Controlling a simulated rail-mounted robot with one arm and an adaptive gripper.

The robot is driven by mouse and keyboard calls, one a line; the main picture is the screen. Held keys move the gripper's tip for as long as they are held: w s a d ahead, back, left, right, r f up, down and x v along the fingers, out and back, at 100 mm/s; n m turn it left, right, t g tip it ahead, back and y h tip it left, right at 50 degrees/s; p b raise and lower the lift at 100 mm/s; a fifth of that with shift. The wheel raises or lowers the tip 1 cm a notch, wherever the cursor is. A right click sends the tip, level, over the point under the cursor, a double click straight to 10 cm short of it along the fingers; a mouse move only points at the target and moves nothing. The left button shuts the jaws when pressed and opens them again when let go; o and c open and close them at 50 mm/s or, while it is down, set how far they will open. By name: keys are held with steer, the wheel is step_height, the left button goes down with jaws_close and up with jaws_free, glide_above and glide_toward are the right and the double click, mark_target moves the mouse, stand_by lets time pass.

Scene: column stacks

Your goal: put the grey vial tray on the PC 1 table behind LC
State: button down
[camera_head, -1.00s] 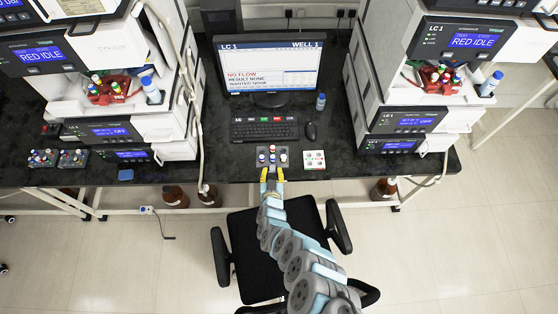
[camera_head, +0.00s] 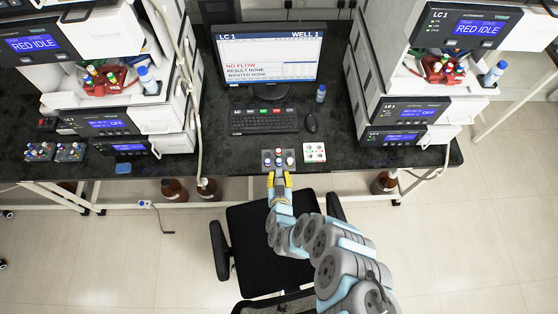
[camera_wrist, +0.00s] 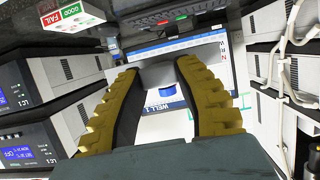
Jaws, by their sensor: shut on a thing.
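The grey vial tray (camera_head: 267,166), carrying several vials with coloured caps, is at the front edge of the black table in the head view, in front of the keyboard. My gripper (camera_head: 279,178) is shut on its near side with yellow fingers. In the wrist view the fingers (camera_wrist: 166,85) close on a grey part of the tray (camera_wrist: 158,73), with a blue cap showing by it; the rest of the tray is hidden. I cannot tell how far the tray is above the table. The monitor (camera_head: 268,55) behind reads LC 1.
A white tray (camera_head: 314,152) stands close right of the grey one. The keyboard (camera_head: 264,121), mouse (camera_head: 311,122) and a blue-capped bottle (camera_head: 321,93) lie behind. Instrument stacks (camera_head: 105,122) (camera_head: 402,112) flank the table. A chair (camera_head: 270,235) is below my arm.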

steer(key=b+x, duration=0.2)
steer(key=x, duration=0.1)
steer(key=f+b+x, duration=0.1)
steer(key=b+x, duration=0.4)
steer(key=x, duration=0.1)
steer(key=shift+f+b, duration=0.3)
steer(key=shift+f, duration=0.15)
steer(key=shift+w+f, duration=0.5)
steer(key=shift+w, duration=0.15)
steer(key=shift+w+f+b, duration=0.35)
steer(key=shift+w+f, duration=0.1)
steer(key=shift+f, duration=0.3)
steer(key=shift+w+f, duration=0.45)
steer(key=shift+w, duration=0.05)
steer(key=shift+w+b, duration=0.1)
steer(key=shift+b, duration=0.2)
steer(key=shift+w+f, duration=0.1)
steer(key=shift+f, duration=0.25)
step_height(320, 180, down, 3)
steer(key=shift+f+b, duration=0.1)
steer(key=shift+b, duration=1.15)
steer(key=shift+d, duration=0.1)
